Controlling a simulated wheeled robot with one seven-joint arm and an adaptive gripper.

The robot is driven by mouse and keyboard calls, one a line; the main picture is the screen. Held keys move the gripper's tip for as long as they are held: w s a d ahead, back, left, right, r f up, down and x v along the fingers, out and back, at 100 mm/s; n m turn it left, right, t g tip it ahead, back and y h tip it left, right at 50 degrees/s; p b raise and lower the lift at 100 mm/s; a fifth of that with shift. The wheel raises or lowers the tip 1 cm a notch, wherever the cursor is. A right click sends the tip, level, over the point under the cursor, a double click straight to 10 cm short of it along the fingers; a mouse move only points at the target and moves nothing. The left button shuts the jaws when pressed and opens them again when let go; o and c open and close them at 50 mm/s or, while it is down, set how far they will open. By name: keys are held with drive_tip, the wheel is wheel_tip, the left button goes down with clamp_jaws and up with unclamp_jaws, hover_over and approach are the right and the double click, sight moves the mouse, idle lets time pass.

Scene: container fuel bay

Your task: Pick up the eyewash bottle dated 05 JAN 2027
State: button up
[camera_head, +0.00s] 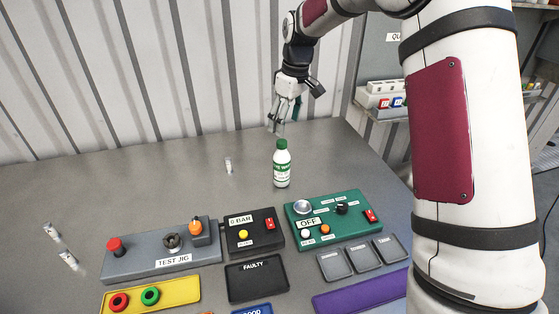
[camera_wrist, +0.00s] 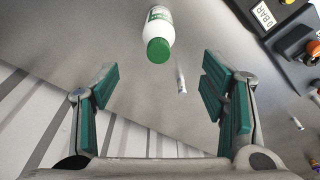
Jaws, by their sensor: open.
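A white bottle with a green cap and green label (camera_head: 282,166) stands upright on the grey bench. Its label text is too small to read a date. It also shows in the wrist view (camera_wrist: 159,33), at the top and beyond the fingertips. My gripper (camera_head: 279,127) is open and empty, behind the bottle in the head view. In the wrist view its two green-padded fingers (camera_wrist: 160,82) are spread wide, with nothing between them. No other bottle of this kind is in view.
In front are the grey test jig (camera_head: 160,252), a black 0 BAR box (camera_head: 255,231), a green OFF panel (camera_head: 333,220) and a black FAULTY tray (camera_head: 257,281). Two vials (camera_head: 60,246) lie at left. A corrugated wall (camera_head: 130,80) stands behind.

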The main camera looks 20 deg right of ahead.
sight(280, 156)
drive_tip(key=f+b, duration=0.1)
drive_tip(key=f, duration=0.3)
drive_tip(key=w+f, duration=0.1)
drive_tip(key=f, duration=0.4)
drive_tip(key=w+a+f+b, duration=0.1)
drive_tip(key=f, duration=0.3)
drive_tip(key=shift+a+f+b, duration=0.1)
drive_tip(key=shift+f+b, duration=0.2)
drive_tip(key=shift+b, duration=0.05)
drive_tip(key=shift+c, duration=0.2)
drive_tip(key=c, duration=1.4)
